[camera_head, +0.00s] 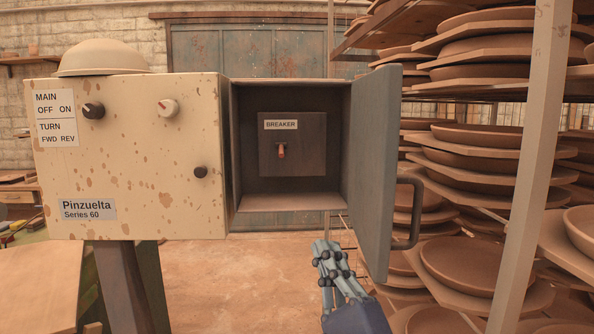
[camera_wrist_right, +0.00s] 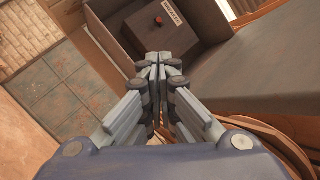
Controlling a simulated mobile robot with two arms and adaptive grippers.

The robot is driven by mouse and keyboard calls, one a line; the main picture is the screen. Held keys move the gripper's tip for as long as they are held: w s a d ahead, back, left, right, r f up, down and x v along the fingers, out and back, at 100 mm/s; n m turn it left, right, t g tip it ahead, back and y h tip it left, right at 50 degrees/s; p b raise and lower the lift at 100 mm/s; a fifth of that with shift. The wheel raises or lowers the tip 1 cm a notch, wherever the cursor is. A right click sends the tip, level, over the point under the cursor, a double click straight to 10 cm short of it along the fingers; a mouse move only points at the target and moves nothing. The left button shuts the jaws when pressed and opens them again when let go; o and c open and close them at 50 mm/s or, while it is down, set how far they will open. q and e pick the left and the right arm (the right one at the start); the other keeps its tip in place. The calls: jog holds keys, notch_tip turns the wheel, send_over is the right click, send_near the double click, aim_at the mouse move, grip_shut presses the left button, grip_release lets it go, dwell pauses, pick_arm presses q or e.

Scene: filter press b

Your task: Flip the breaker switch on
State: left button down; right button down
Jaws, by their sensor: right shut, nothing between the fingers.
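The breaker switch (camera_head: 281,151) is a small red toggle on a dark plate (camera_head: 308,155) labelled BREAKER, inside an open box. It also shows in the right wrist view (camera_wrist_right: 159,20) as a small red knob near the top. Whether it is up or down is too small to tell for sure. The box door (camera_head: 370,165) stands open on the right, with a dark handle (camera_head: 412,212). My right gripper (camera_head: 325,247) is shut and empty, below the box and left of the door's lower edge, apart from the switch. In the right wrist view its fingertips (camera_wrist_right: 155,62) meet. My left gripper is not in view.
A cream control panel (camera_head: 130,190) with several knobs adjoins the box on the left. Shelves of stacked pottery (camera_head: 480,160) and a pale upright post (camera_head: 530,150) stand on the right. The floor below the box is clear.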

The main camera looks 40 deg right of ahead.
jog(key=p, duration=0.7)
send_near(281, 150)
jog(key=w+d, duration=0.2)
jog(key=w+d+r, duration=0.1)
jog(key=w+d, duration=0.1)
jog(key=shift+d+r, duration=0.15)
jog(key=shift+r, duration=0.05)
jog(key=shift+w+d+r, duration=0.15)
jog(key=shift+w+r, duration=0.1)
jog(key=shift+w, duration=0.25)
jog(key=shift+s+a+r+p, duration=0.25)
jog(key=shift+s+r+p, duration=0.3)
jog(key=shift+p, duration=0.35)
jog(key=shift+s+a+r+p, duration=0.2)
jog(key=shift+r+p, duration=0.4)
jog(key=shift+p, duration=0.1)
